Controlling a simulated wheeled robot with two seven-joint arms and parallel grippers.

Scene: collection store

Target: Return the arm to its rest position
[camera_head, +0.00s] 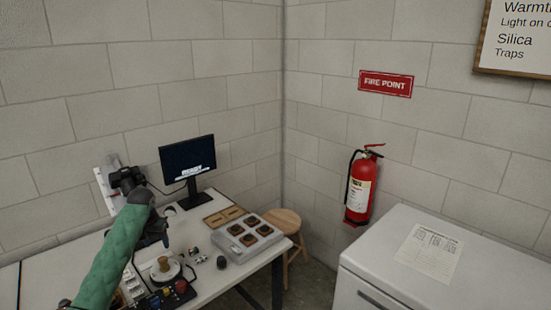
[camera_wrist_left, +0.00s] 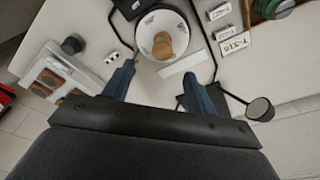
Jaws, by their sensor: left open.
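My left arm, in a green sleeve, comes in from the lower left in the head view and reaches over the white table (camera_head: 60,265). My left gripper (camera_head: 155,235) is dark and partly hidden by the arm there. In the left wrist view its two blue-grey fingers (camera_wrist_left: 158,88) stand wide apart with nothing held between them. Beyond the fingertips is a round white plate (camera_wrist_left: 145,45) with a brown, knob-like piece (camera_wrist_left: 163,46) on it. My right gripper is in neither view.
A monitor (camera_head: 188,166) stands at the table's back. A tray (camera_head: 232,246) with several dark squares lies right of the arm. A wooden stool (camera_head: 286,222), a fire extinguisher (camera_head: 360,188) and a white chest (camera_head: 400,285) are farther right. Small labels (camera_wrist_left: 233,43) lie near the gripper.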

